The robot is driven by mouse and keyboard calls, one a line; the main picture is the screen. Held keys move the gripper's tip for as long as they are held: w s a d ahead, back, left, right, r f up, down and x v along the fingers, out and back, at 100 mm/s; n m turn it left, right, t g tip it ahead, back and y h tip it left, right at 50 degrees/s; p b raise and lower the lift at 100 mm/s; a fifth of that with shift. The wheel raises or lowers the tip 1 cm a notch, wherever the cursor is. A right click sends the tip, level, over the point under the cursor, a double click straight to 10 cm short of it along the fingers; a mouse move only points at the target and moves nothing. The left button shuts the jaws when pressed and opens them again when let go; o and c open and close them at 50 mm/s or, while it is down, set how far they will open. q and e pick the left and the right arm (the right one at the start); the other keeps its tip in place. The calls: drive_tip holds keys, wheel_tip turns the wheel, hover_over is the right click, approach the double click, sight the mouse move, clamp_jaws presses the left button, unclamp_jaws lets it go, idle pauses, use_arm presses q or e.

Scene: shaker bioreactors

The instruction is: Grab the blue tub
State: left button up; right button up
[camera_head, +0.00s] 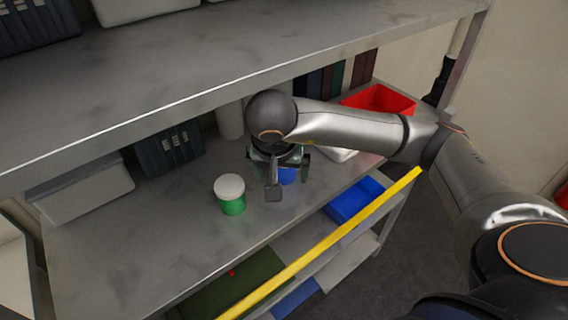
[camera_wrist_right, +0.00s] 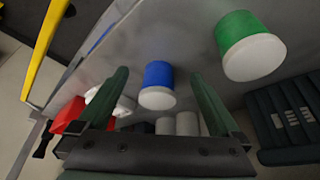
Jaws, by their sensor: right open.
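The blue tub (camera_wrist_right: 159,80) has a white lid and stands on the grey metal shelf. In the right wrist view it appears ahead of and between the fingers of my right gripper (camera_wrist_right: 152,95), with clear space around it. In the head view only a small blue part of the tub (camera_head: 288,175) shows, because my right gripper (camera_head: 288,178) hangs in front of it. My right gripper is open and empty. My left gripper is not in view.
A green tub with a white lid (camera_head: 230,195) stands left of my gripper. A red bin (camera_head: 380,100) sits further right, and a dark crate (camera_head: 168,148) at the back. An upper shelf (camera_head: 200,75) overhangs. A yellow bar (camera_head: 330,240) runs along the front edge.

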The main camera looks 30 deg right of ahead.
sight(286, 175)
drive_tip(key=w+d+p, duration=0.1)
drive_tip(key=w+d, duration=0.2)
drive_tip(key=shift+w+d, duration=0.1)
drive_tip(key=shift+w, duration=0.3)
drive_tip(key=shift+p+x, duration=0.35)
drive_tip(key=shift+x, duration=2.2)
drive_tip(key=shift+r, duration=0.1)
drive_tip(key=c, duration=1.4)
